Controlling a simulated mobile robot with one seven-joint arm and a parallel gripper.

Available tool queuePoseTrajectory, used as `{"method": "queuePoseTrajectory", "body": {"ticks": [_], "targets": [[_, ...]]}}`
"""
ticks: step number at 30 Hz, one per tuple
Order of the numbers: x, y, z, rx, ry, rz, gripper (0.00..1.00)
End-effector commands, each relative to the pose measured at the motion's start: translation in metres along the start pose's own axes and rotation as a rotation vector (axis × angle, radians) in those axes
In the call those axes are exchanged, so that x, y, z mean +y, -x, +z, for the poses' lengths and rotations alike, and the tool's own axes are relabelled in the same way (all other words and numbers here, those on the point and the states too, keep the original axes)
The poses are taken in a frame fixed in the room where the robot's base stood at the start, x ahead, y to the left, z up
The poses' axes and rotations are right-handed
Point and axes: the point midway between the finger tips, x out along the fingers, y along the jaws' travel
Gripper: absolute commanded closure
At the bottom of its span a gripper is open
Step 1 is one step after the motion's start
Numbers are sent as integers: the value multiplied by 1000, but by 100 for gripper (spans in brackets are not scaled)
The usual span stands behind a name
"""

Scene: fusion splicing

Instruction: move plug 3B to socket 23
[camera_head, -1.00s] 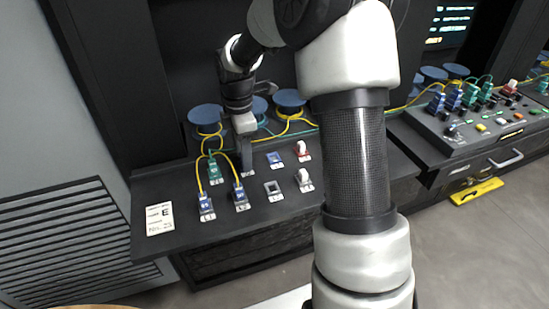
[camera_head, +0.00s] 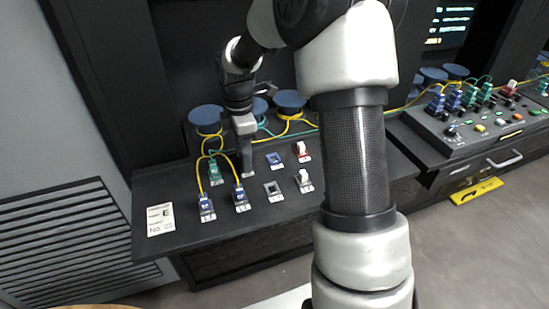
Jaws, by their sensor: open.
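My gripper (camera_head: 248,162) points down over the back middle of the dark panel (camera_head: 245,218). Its fingers show almost edge-on, and the gap between them cannot be seen. Left of it, a teal plug (camera_head: 214,170) stands in the back row. Two blue plugs with yellow cables, a left one (camera_head: 206,206) and a right one (camera_head: 240,195), stand in the front row. Right of the gripper are a blue socket-like part (camera_head: 274,159) and a grey square frame (camera_head: 273,188), both without a cable. The labels are too small to tell which is 3B or socket 23. Whatever lies behind the fingers is hidden.
A red-and-white part (camera_head: 302,150) and a white lever-like part (camera_head: 304,179) stand at the panel's right. Blue round spools (camera_head: 205,115) with cables stand behind. A second console (camera_head: 470,125) with several plugs is at far right. A white card (camera_head: 160,218) lies front left.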

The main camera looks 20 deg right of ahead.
Motion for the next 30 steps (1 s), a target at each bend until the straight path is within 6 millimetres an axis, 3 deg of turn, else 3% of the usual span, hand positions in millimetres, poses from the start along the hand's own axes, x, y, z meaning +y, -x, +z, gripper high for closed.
{"method": "queuePoseTrajectory", "body": {"ticks": [11, 18, 30], "targets": [[0, 0, 0, 0, 0, 0, 61], [0, 0, 0, 0, 0, 0, 100], [0, 8, 0, 0, 0, 0, 100]]}}
